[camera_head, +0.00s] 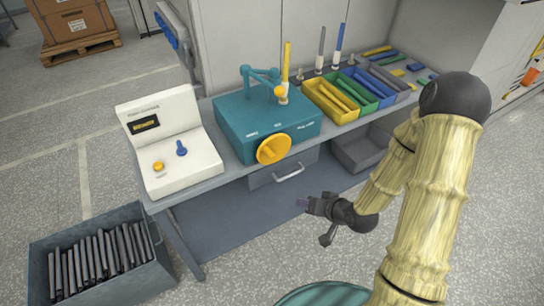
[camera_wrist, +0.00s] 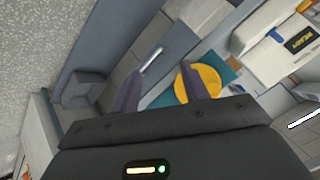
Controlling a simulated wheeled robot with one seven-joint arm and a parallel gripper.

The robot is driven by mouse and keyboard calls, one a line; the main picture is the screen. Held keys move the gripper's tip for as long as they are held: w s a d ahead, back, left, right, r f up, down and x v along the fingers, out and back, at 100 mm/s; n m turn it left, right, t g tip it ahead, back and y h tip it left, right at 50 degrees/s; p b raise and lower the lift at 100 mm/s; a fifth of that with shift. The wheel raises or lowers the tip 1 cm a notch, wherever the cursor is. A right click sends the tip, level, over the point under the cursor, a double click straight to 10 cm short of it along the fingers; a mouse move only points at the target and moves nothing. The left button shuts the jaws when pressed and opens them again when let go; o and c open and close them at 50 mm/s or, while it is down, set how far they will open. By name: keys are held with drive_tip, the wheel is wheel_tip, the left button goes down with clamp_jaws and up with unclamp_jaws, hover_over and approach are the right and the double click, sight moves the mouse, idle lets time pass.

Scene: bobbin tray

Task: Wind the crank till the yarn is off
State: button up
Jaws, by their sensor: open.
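The yellow crank wheel (camera_head: 273,149) is on the front face of a teal machine box (camera_head: 240,128) on the bench. In the wrist view the wheel (camera_wrist: 207,80) shows just beyond the right finger, which covers part of its edge. A slim yellow bobbin (camera_head: 286,65) stands upright on top of the box, beside a teal arm. I cannot tell how much yarn is on it. My gripper (camera_head: 314,220) is open and empty, below and right of the wheel in the head view and apart from it. Its two fingers also show in the wrist view (camera_wrist: 158,85).
A white control panel (camera_head: 170,150) with a yellow button and blue knob stands left of the box. Bins of coloured bobbins (camera_head: 345,113) stand to its right. A drawer handle (camera_head: 289,174) is below the wheel. A crate of dark rods (camera_head: 45,262) is on the floor.

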drive_tip(key=s+d+r+g+h, duration=0.2)
drive_tip(key=s+d+r+h, duration=0.1)
drive_tip(key=r, duration=0.5)
drive_tip(key=s+d+r+g+h, duration=0.2)
drive_tip(key=s+d+r+h, duration=0.1)
drive_tip(key=s+r, duration=0.4)
drive_tip(key=shift+d+r+g, duration=0.3)
drive_tip(key=shift+d+r, duration=0.05)
drive_tip(key=shift+d, duration=0.55)
drive_tip(key=shift+c, duration=1)
